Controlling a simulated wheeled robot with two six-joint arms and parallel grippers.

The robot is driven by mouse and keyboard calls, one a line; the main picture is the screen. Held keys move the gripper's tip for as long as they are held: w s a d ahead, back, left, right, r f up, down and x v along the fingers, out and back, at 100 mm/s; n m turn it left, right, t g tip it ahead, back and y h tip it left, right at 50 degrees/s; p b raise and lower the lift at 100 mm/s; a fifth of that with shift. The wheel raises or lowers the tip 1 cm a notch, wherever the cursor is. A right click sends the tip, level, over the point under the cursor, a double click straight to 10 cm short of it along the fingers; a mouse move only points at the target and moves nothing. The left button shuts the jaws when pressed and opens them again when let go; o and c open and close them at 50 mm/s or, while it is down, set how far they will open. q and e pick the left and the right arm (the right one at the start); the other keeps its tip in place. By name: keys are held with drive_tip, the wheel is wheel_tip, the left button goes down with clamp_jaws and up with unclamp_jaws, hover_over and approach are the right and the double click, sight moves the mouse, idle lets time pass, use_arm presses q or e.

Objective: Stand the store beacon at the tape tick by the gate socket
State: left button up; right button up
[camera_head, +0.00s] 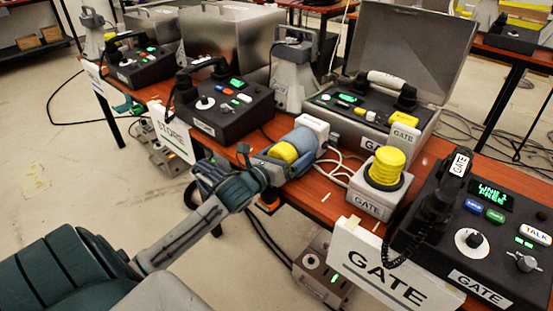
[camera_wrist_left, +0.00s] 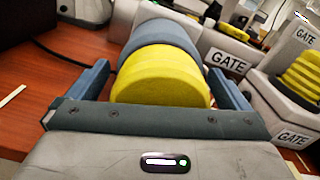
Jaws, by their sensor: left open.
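My left gripper (camera_head: 275,163) is open, with its fingers on either side of a beacon with a yellow top (camera_head: 284,152) and blue-grey body (camera_head: 304,141). In the left wrist view the yellow top (camera_wrist_left: 160,85) faces the camera between the fingers; contact with them is unclear, and the beacon's base is hidden. I see no label on it. Another yellow beacon (camera_head: 388,163) stands in a pale base marked GATE (camera_head: 368,205). A pale tape strip (camera_head: 325,197) lies on the table, left of that base. My right gripper is not in view.
A black GATE phone console (camera_head: 480,240) is at right, with a GATE sign (camera_head: 385,270) on the table's front edge. An open metal case (camera_head: 410,50) stands behind. The STORE console (camera_head: 225,105) is at left. Pale cables (camera_head: 340,165) lie near the gripper.

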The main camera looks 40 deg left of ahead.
use_arm(q)
drive_tip(key=s, duration=0.7)
drive_tip(key=s+a, duration=0.1)
drive_tip(key=s, duration=0.2)
drive_tip(key=shift+s+p, duration=0.4)
drive_tip(key=shift+s, duration=0.35)
drive_tip(key=s+d+f+n+g+y, duration=0.25)
drive_tip(key=s+f+n, duration=0.3)
drive_tip(key=n, duration=0.55)
drive_tip(key=s+d+f+n+g+y, duration=0.1)
drive_tip(key=s+f+n+g, duration=0.25)
drive_tip(key=f+n, duration=0.5)
drive_tip(key=s+d+f+n+g+h, duration=0.3)
drive_tip(key=s+d+n, duration=0.4)
drive_tip(key=d+n, duration=0.3)
drive_tip(key=n+g, duration=0.1)
drive_tip(key=n, duration=0.3)
drive_tip(key=shift+s+d+f, duration=0.3)
drive_tip(key=shift+s+f, duration=0.1)
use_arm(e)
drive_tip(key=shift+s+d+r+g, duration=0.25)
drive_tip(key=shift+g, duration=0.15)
use_arm(q)
drive_tip(key=shift+h, duration=0.25)
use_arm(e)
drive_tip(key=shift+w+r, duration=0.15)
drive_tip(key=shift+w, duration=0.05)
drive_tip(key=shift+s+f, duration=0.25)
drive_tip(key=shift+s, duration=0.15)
